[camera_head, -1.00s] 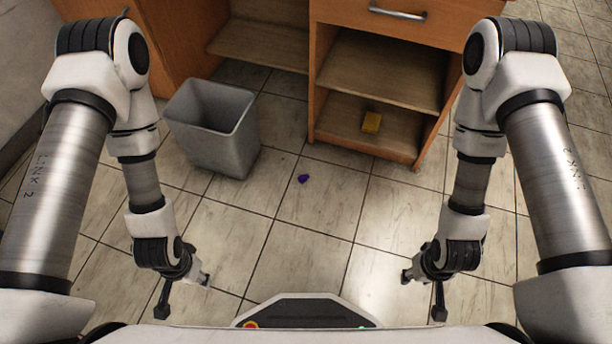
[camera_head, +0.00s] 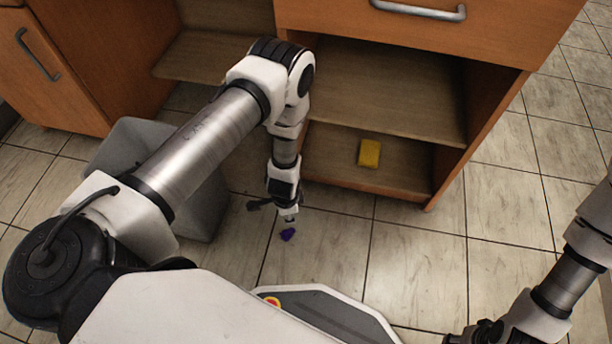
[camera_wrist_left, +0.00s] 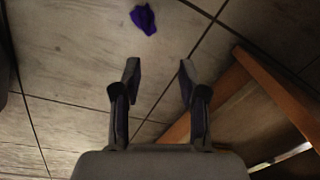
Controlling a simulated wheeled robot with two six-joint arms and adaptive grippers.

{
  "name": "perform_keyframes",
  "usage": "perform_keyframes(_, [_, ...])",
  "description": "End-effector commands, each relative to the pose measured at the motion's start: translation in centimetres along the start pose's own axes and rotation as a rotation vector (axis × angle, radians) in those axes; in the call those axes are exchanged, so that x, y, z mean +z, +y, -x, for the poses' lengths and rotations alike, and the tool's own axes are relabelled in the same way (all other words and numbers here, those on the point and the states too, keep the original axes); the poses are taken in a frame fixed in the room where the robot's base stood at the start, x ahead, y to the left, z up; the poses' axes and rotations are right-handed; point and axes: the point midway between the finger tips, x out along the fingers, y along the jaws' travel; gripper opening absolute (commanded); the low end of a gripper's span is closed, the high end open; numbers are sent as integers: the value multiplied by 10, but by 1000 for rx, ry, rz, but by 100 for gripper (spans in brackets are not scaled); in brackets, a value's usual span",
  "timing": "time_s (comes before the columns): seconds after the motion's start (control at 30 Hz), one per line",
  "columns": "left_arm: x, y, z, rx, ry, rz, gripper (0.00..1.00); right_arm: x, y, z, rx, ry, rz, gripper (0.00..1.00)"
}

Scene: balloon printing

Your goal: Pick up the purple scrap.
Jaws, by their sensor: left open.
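The small crumpled purple scrap (camera_head: 288,234) lies on the tiled floor in front of the cabinet. It also shows in the left wrist view (camera_wrist_left: 144,19), near the top edge and beyond my fingertips. My left gripper (camera_head: 272,210) is just above and behind the scrap in the head view. In the left wrist view the left gripper (camera_wrist_left: 159,75) has its two fingers apart with only floor between them. It does not touch the scrap. My right gripper (camera_head: 472,334) is partly cut off at the bottom edge, and its fingers are not clear.
A grey bin (camera_head: 128,146) stands at the left, partly hidden by my left arm. The wooden cabinet (camera_head: 440,36) has open shelves, with a yellow block (camera_head: 369,153) on the lowest. Its edge (camera_wrist_left: 270,95) is close right of my left fingers. Floor in front is clear.

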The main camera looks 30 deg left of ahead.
Motion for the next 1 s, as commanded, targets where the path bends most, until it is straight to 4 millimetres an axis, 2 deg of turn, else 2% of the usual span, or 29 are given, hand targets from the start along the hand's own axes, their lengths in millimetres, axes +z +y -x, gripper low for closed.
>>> perform_keyframes(0.03, [4, 8, -25, 8, -6, -2, 42, 0, 0, -20, 0, 0, 0, 42])
perform_keyframes(0.1, [8, 14, -36, 17, -13, -4, 42, 0, 0, -29, 0, 0, 0, 42])
perform_keyframes(0.47, [13, 23, -78, 27, -21, -5, 42, 0, 0, -52, 0, 0, 0, 42])
perform_keyframes(0.63, [13, 25, -110, 27, -21, -4, 42, 0, 1, -79, 0, 1, -1, 42])
perform_keyframes(0.7, [14, 26, -119, 28, -21, -4, 42, -1, 1, -83, 0, 1, -3, 42])
perform_keyframes(0.93, [13, 24, -120, 27, -21, -4, 42, -1, 1, -81, 0, 3, -4, 42])
perform_keyframes(0.97, [14, 25, -120, 27, -21, -4, 39, -1, 1, -81, 0, 3, -4, 42])
perform_keyframes(1.0, [14, 25, -120, 27, -21, -4, 28, -1, 1, -81, 0, 3, -4, 42])
